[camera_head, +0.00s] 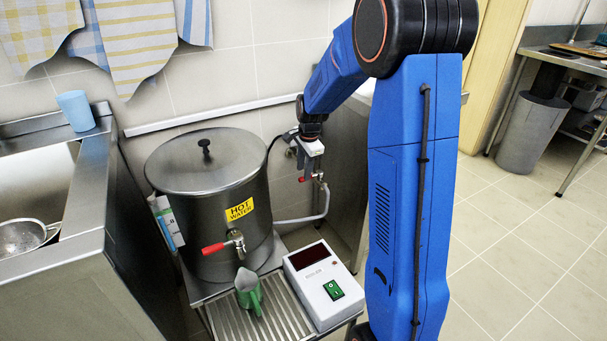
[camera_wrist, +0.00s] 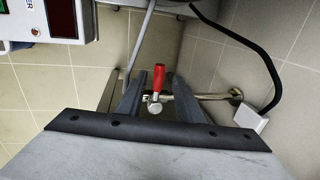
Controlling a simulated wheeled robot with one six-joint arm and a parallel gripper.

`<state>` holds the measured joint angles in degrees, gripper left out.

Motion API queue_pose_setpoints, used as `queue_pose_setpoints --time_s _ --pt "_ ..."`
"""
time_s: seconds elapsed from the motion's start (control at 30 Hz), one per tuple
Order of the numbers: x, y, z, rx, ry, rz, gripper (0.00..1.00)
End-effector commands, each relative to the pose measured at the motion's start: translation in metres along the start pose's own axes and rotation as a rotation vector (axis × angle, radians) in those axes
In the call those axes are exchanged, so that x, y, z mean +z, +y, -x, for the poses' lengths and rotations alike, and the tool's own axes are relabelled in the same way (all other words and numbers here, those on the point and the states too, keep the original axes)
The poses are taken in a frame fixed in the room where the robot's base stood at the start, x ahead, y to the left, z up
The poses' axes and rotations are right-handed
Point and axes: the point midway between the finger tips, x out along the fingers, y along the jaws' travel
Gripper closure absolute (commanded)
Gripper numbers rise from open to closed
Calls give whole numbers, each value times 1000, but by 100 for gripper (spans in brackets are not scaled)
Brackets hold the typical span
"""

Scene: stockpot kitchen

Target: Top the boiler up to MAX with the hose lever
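The steel boiler (camera_head: 213,205) stands on a metal stand with its lid on and a yellow HOT WATER label. I cannot make out a MAX mark or water level. The hose lever is small and red (camera_wrist: 160,76), on a wall valve with a pipe (camera_wrist: 212,97); the pale hose (camera_head: 318,212) runs from there towards the boiler. My gripper (camera_wrist: 158,88) is open, with a finger on either side of the lever and gaps visible. In the head view my gripper (camera_head: 311,160) is right of the boiler, at the valve.
A red-handled tap (camera_head: 215,248) is on the boiler's front, above a green mug (camera_head: 248,290) on the drip grate (camera_head: 282,322). A white switch box (camera_head: 323,285) with a dark display stands at the right. A black cable (camera_wrist: 240,38) runs to a wall socket.

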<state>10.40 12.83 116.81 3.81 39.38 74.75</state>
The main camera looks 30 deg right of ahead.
Motion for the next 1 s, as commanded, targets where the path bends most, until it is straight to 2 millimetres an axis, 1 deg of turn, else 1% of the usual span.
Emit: queue_pose_setpoints --time_s 0.03,0.2,0.5,0.6,0.7,0.8,1.0 --pt "0 -1 11 -3 1 0 67" --pt "0 -1 46 -4 1 0 67" --pt "0 -1 104 -4 1 -1 67" --pt "0 -1 120 -3 1 -1 67" --pt "0 -1 132 -3 0 -1 67" --pt "0 0 140 -1 0 -1 67" --pt "0 0 144 -1 0 -1 67"
